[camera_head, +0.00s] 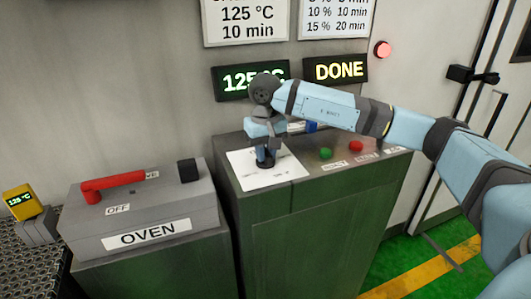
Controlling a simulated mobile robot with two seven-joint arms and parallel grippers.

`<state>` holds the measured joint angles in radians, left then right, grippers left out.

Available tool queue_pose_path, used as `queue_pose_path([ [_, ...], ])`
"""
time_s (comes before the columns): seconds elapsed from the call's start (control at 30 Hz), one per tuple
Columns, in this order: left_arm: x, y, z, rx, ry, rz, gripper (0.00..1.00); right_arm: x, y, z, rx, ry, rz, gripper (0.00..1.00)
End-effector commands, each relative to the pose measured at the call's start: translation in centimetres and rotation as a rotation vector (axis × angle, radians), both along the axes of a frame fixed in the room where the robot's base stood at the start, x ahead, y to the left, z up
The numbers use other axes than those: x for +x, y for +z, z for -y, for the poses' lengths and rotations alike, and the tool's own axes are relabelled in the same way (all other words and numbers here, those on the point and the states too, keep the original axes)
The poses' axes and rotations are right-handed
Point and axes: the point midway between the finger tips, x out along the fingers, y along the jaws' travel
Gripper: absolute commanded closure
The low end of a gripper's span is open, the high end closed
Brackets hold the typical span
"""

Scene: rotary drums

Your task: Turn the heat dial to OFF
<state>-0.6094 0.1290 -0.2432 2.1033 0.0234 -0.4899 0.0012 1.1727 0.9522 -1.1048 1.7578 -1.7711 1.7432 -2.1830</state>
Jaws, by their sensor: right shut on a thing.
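The heat dial is a dark knob (265,163) on a white plate (265,181) on top of the green-grey cabinet. My right gripper (265,151) points down over the dial and is shut on the knob. The gripper and wrist hide most of the knob and the back of its plate, so I cannot tell which mark the dial points to. My left gripper is out of view.
A green button (326,153) and red button (355,146) sit right of the dial. Left stands the OVEN box (195,215) with a red lever (112,183). Wall displays read 125 °C (235,83), partly covered by my arm, and DONE (335,70).

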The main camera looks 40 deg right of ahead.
Motion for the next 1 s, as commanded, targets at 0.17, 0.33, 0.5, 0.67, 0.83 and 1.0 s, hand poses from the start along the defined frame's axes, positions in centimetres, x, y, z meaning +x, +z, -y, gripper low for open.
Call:
queue_pose_path([
  [0.17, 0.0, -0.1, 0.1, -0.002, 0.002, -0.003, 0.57, 0.1, 0.2, 0.0, 0.0, 0.004, 0.003, 1.0],
  [0.33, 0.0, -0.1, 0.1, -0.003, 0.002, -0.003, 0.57, 0.1, 0.2, 0.0, 0.0, 0.004, 0.003, 1.0],
  [0.5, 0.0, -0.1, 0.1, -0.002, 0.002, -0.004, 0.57, 0.0, 0.1, 0.0, 0.001, 0.003, 0.002, 0.55],
  [0.67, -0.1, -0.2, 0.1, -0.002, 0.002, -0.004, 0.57, 0.0, 0.1, 0.0, 0.0, 0.003, 0.001, 0.55],
  [0.83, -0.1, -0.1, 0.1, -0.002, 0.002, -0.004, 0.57, 0.0, 0.6, 0.0, 0.001, 0.003, 0.002, 0.55],
  [1.0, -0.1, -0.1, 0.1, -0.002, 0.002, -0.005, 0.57, 0.1, 3.2, 0.0, 0.001, 0.004, 0.004, 0.55],
])
